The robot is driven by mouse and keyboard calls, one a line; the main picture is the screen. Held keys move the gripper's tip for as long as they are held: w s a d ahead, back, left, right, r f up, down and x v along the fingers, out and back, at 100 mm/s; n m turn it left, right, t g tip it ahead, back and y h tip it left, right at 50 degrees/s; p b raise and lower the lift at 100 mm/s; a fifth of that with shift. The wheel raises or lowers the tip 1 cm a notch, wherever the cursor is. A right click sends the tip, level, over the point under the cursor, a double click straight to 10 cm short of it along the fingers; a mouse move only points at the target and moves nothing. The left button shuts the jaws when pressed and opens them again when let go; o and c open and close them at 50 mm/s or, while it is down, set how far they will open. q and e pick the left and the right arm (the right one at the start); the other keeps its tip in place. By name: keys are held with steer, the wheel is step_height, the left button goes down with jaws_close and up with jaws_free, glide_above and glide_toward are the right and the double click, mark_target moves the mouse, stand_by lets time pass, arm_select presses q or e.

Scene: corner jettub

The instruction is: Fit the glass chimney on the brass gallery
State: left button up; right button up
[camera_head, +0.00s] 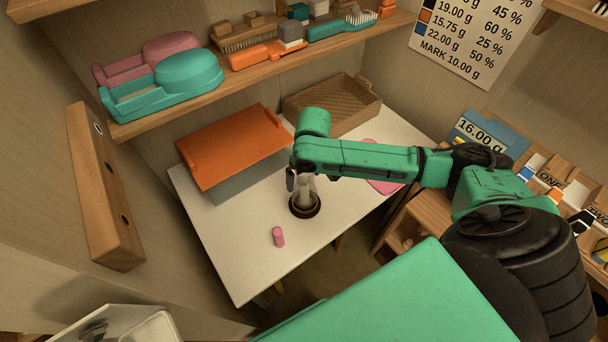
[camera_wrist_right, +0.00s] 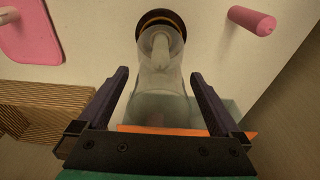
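The clear glass chimney (camera_wrist_right: 158,82) is between the two fingers of my right gripper (camera_wrist_right: 158,72) in the wrist view, with a visible gap on each side. In the head view the right gripper (camera_head: 299,182) comes down from above at the pale chimney (camera_head: 306,187). Directly below is a dark round lamp base with a brass-coloured ring (camera_head: 304,205), also in the wrist view (camera_wrist_right: 160,20). The chimney lines up with the ring; I cannot tell whether it is seated on it. My left gripper is out of view.
A pink cylinder (camera_head: 278,237) stands on the white table (camera_head: 235,262). An orange-lidded box (camera_head: 232,145) and a woven tray (camera_head: 335,103) are at the back. A pink flat piece (camera_head: 383,184) lies beneath my right arm. The table's front left is clear.

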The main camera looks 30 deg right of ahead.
step_height(320, 180, up, 14)
steer(key=s, duration=0.2)
steer(key=shift+d+r, duration=0.2)
stand_by(0.4)
